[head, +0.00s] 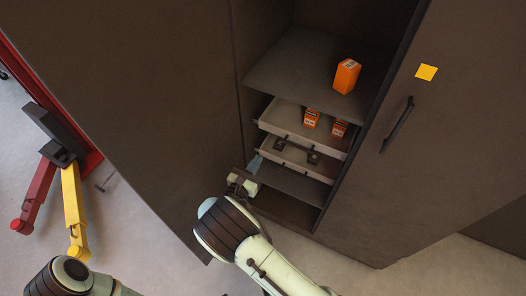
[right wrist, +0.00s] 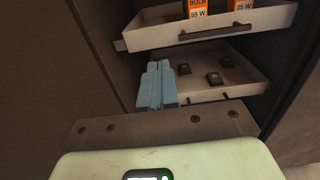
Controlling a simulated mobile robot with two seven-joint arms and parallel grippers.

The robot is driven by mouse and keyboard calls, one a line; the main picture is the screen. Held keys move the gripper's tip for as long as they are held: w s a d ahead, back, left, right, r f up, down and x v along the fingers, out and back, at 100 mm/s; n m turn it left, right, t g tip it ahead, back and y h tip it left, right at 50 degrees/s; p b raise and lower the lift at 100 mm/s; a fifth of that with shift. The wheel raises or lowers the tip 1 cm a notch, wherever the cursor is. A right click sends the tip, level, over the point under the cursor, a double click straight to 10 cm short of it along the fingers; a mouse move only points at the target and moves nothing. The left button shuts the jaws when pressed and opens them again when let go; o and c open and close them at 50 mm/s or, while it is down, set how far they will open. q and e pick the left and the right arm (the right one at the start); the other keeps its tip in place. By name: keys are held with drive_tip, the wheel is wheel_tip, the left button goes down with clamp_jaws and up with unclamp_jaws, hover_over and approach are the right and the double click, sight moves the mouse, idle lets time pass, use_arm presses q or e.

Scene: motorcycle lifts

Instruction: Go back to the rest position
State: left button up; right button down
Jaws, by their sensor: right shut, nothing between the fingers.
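My right gripper (head: 252,168) is in front of the open cabinet, at the left side of the lower drawer. In the right wrist view its two pale blue fingers (right wrist: 156,84) are together with nothing between them. The fingers point toward the lower drawer (right wrist: 222,85), which holds several small dark items. In the head view a part of my left arm shows at the bottom left, but its gripper is not in the picture.
The cabinet's left door (head: 130,100) stands open beside my right arm. The upper drawer (head: 283,117) holds orange boxes (head: 311,118). A taller orange box (head: 346,76) stands on the shelf above. A red and yellow lift (head: 72,200) is at the left. Floor shows below the cabinet.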

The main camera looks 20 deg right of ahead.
drive_tip(key=shift+s+a, duration=0.4)
drive_tip(key=shift+a, duration=0.1)
